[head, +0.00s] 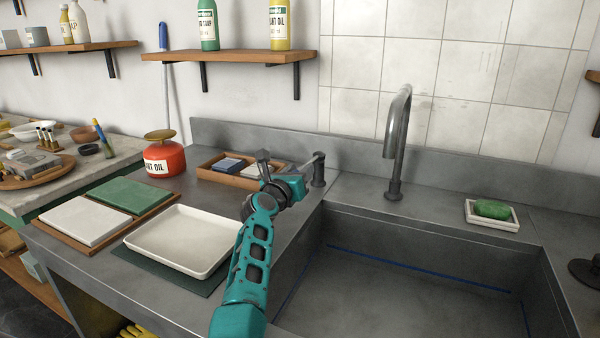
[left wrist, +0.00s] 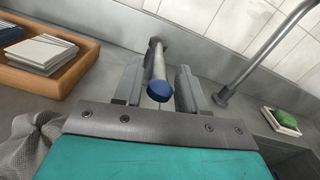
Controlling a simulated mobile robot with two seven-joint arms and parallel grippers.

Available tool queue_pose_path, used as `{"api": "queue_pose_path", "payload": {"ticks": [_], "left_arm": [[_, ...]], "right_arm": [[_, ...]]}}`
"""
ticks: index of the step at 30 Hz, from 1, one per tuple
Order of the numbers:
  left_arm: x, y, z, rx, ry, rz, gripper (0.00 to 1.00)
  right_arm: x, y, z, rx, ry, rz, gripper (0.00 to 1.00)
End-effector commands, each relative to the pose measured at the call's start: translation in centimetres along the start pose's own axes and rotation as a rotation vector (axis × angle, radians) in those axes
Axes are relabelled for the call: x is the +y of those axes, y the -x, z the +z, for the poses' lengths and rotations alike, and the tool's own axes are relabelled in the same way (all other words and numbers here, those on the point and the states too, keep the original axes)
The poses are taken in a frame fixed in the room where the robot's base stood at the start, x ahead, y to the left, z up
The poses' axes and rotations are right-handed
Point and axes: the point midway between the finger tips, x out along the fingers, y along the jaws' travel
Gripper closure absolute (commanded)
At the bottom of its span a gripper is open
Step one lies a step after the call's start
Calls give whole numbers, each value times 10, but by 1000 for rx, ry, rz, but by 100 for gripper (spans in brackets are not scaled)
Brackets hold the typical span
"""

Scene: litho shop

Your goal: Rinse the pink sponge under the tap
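My left gripper (head: 284,180) is at the counter left of the sink. In the left wrist view its fingers (left wrist: 158,82) stand apart, with gaps on both sides of a metal tap lever (left wrist: 157,62) with a blue end cap. The lever also shows in the head view (head: 311,162), on a short post. The curved grey tap (head: 399,140) stands behind the sink (head: 400,290). No water shows from its spout. I see no pink sponge in either view. My right gripper is not in view.
A green block sits in a white dish (head: 492,224) right of the tap. A wooden tray (head: 215,176) with tiles, a grey cloth (left wrist: 30,138), a white tray (head: 180,240) and a red oil can (head: 165,158) are on the left counter. The visible sink floor is clear.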

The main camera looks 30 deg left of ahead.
Motion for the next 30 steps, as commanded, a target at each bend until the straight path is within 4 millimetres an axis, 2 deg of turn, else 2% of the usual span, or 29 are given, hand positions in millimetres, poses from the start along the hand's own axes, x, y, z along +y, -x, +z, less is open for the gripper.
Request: {"api": "queue_pose_path", "payload": {"ticks": [2,13,25,30], "left_arm": [[0,0,0,-1,0,0,63],[0,0,0,0,0,0,99],[1,0,0,0,0,-2,100],[13,-1,0,13,-2,-58,100]], "right_arm": [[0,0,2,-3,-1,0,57],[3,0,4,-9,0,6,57],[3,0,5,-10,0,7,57],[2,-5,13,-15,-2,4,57]]}}
